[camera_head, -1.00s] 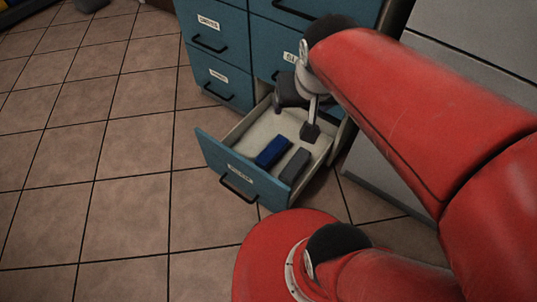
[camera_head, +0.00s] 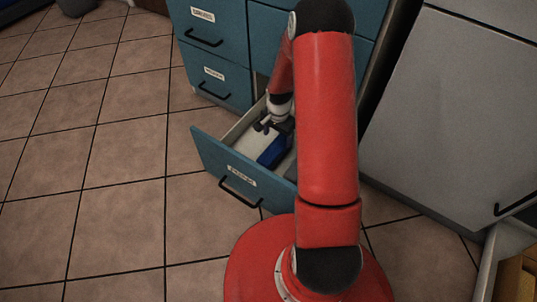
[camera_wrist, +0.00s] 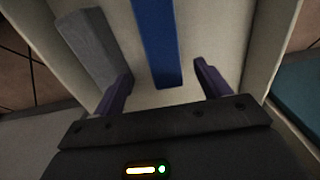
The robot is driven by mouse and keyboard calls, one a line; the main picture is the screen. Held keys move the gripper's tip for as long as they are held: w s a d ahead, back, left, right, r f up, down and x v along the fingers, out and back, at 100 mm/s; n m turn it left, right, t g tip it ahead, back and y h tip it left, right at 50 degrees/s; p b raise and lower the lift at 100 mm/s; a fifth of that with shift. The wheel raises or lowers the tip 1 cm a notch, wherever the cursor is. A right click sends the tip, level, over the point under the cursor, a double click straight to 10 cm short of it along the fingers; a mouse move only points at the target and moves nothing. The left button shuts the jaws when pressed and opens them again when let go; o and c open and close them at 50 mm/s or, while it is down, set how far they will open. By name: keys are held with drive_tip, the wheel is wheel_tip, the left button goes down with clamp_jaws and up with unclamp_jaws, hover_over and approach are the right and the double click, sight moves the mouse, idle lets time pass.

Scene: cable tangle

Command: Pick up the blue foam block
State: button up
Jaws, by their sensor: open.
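The blue foam block (camera_head: 272,153) lies in the open bottom drawer, partly hidden by my arm in the head view. In the wrist view the blue block (camera_wrist: 157,40) runs lengthwise from the top edge down toward the gap between my fingers. My gripper (camera_wrist: 165,82) is open and empty, with one dark finger on each side of the block's line. The block's near end lies about level with the fingertips or slightly inside the gap; I cannot tell the height between them. In the head view my gripper (camera_head: 268,126) is inside the drawer, at the block's far end.
A grey block (camera_wrist: 90,45) lies left of the blue one in the wrist view, close to my left finger. The drawer's walls (camera_wrist: 262,45) enclose both blocks. The drawer front (camera_head: 238,170) stands pulled out from the teal cabinet (camera_head: 222,52). Tiled floor is clear at left.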

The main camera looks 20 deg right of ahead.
sight(274, 149)
wheel_tip(274, 149, down, 4)
drive_tip(key=shift+a+f+b, duration=0.1)
drive_tip(key=shift+b, duration=0.2)
drive_tip(key=f, duration=0.3)
drive_tip(key=a+f+b, duration=0.1)
drive_tip(key=f, duration=0.1)
drive_tip(key=shift+f, duration=0.15)
drive_tip(key=c, duration=1)
